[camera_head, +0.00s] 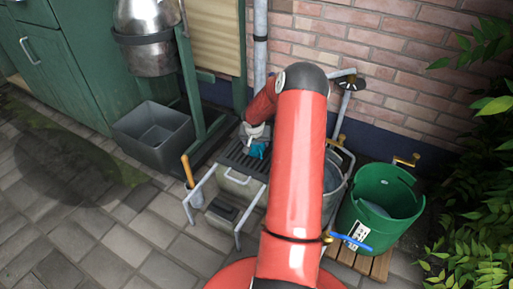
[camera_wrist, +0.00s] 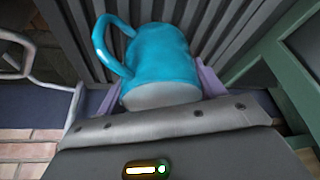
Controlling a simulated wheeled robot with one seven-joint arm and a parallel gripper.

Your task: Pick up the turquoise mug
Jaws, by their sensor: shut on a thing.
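The turquoise mug (camera_wrist: 160,58) fills the upper middle of the wrist view, its handle to the left and its pale round end facing the camera. My gripper (camera_wrist: 162,85) is shut on it, with a purple-grey finger on either side of the mug's body. In the head view the mug (camera_head: 258,150) shows as a small turquoise patch over the dark slatted rack (camera_head: 236,161), partly hidden by my gripper (camera_head: 252,140). Whether the mug touches the slats I cannot tell.
A grey bin (camera_head: 155,134) stands left of the rack. A metal frame (camera_head: 212,184) is in front of it. A green bucket (camera_head: 377,205) stands on wooden slats at right. A brick wall (camera_head: 400,60) with pipes is behind. Leafy plants (camera_head: 480,190) edge the right side. Paving at left is clear.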

